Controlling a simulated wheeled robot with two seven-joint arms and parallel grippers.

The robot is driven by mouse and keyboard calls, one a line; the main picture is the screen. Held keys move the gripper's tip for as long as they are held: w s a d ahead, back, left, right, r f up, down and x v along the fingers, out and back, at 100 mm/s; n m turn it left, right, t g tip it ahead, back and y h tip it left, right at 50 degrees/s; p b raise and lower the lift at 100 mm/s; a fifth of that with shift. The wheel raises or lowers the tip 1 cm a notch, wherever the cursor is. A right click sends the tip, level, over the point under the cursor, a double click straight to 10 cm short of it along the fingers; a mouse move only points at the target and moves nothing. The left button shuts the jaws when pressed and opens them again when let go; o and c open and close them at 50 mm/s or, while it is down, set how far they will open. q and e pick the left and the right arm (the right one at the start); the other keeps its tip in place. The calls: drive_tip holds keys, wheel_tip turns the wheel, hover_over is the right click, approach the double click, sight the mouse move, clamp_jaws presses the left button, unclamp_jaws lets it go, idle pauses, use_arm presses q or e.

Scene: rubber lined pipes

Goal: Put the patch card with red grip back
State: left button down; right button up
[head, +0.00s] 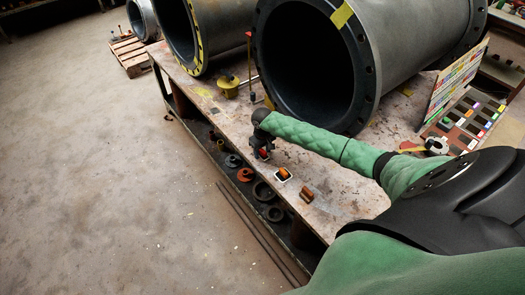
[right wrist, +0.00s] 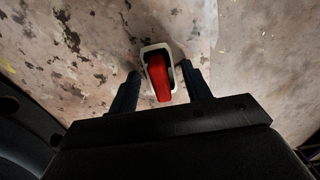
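The patch card with red grip (right wrist: 160,78) lies on the worn bench top. It has a pale frame, a dark inner part and a raised red grip. In the head view its red part (head: 264,154) shows just below my right gripper (head: 260,146). In the right wrist view my right gripper (right wrist: 162,80) is open, with one dark finger on each side of the card and a gap to the red grip. I cannot tell how high the fingertips are above the bench. My left gripper is not in view.
A card with orange grip (head: 283,174) and one with brown grip (head: 307,194) lie nearby on the bench (head: 345,205). A slotted panel with coloured cards (head: 468,121) stands at the right, beyond my arm. Large pipes (head: 375,45) fill the bench's back. Rings lie on the lower shelf.

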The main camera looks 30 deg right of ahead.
sight(262, 150)
drive_tip(key=shift+r, duration=0.1)
drive_tip(key=shift+r, duration=0.2)
wheel_tip(262, 150, up, 11)
drive_tip(key=b, duration=0.3)
drive_tip(key=s+a+f+n+t+y, duration=0.1)
drive_tip(key=s+a+f, duration=0.6)
drive_tip(key=a, duration=0.3)
drive_tip(key=s+a+f+n+t+y, duration=0.1)
drive_tip(key=s+a+f, duration=0.6)
drive_tip(key=a, duration=0.3)
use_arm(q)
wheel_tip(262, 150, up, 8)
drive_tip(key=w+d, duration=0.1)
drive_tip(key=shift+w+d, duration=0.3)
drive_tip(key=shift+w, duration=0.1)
use_arm(e)
drive_tip(key=s+a+f, duration=0.3)
drive_tip(key=s+f, duration=0.6)
drive_tip(key=s, duration=0.4)
drive_tip(key=s+a+f+h, duration=0.1)
drive_tip(key=s+a+f, duration=0.3)
drive_tip(key=s+f, duration=0.5)
drive_tip(key=s, duration=0.5)
drive_tip(key=shift+a+f+m+g, duration=0.15)
drive_tip(key=shift+f+m+g, duration=0.15)
drive_tip(key=shift+m, duration=0.1)
